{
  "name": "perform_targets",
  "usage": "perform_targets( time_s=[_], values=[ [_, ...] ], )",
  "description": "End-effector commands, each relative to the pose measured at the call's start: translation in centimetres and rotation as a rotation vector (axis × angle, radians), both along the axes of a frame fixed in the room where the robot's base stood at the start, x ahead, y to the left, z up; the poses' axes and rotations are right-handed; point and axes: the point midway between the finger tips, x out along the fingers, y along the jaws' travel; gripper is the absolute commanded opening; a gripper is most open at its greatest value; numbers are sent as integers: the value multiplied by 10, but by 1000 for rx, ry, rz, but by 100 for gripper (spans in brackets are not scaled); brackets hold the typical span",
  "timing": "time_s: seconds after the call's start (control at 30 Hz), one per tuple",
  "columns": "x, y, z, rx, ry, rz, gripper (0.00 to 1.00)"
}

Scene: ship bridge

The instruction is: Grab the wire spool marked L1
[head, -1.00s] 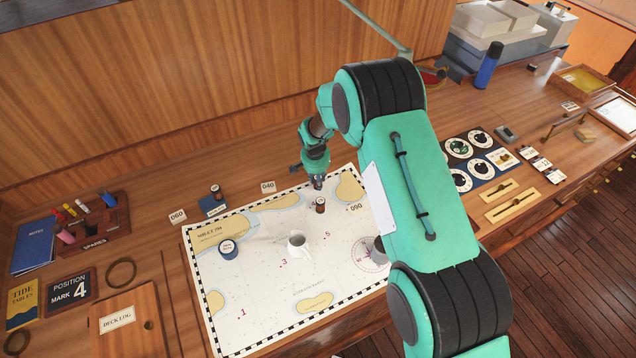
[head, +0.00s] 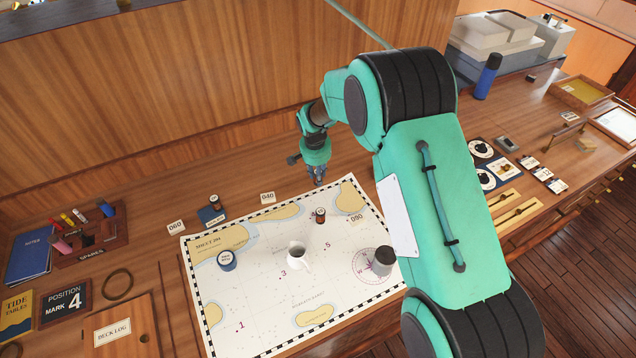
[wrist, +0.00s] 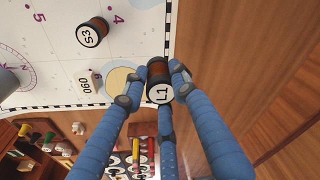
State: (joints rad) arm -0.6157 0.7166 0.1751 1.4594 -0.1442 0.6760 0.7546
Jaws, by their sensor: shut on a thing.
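The wire spool marked L1 (wrist: 159,80) is dark brown with a white labelled end. In the wrist view it sits between the blue fingers of my gripper (wrist: 155,90), which are shut on it. In the head view my gripper (head: 318,178) is just beyond the far edge of the chart, and the spool in it cannot be made out there. A second spool marked S3 (wrist: 91,33) stands apart from the fingers on the chart; it also shows in the head view (head: 320,215).
Another spool (head: 214,201) stands on a blue block at the back left. A wooden wall (head: 200,90) rises behind the desk.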

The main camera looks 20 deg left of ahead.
Motion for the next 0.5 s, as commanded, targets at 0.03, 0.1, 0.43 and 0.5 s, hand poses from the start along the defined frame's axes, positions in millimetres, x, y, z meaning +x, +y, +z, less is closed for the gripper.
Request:
perform_targets(
  time_s=[0.03, 0.1, 0.43, 0.5],
  values=[
    [0, 0, 4, 1, -1, 0, 0],
    [0, 0, 8, 1, -1, 0, 0],
    [0, 0, 10, 0, -1, 0, 0],
    [0, 0, 10, 0, -1, 0, 0]
  ],
)
